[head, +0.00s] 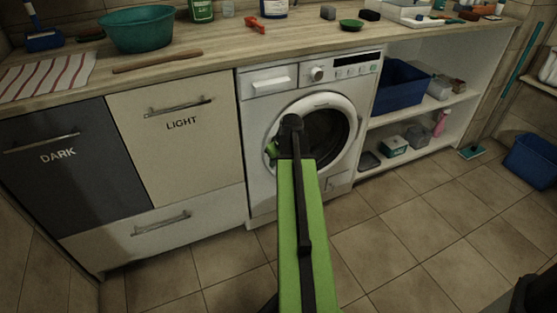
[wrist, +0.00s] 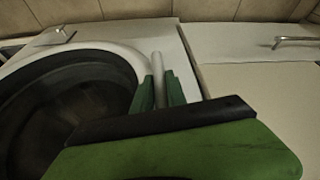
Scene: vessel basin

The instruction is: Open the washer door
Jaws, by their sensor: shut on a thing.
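The white washer (head: 262,118) stands under the counter, with its round door (head: 345,108) on the front: a white ring around dark glass. In the head view the door looks flush with the front; I see no clear gap. My gripper (head: 271,151) is at the door's left edge, and my arm covers the lower left of the door. In the wrist view the door ring (wrist: 107,47) is at left. A pale upright handle (wrist: 158,63) stands between the green fingers of my gripper (wrist: 159,90), which is shut on it. The lower handle is hidden by the gripper.
LIGHT (head: 180,150) and DARK (head: 62,170) hamper fronts stand left of the washer. An open shelf (head: 412,114) with a blue bin (head: 400,84) is at right. A blue basket (head: 530,160) is on the floor at far right. The tiled floor before the washer looks clear.

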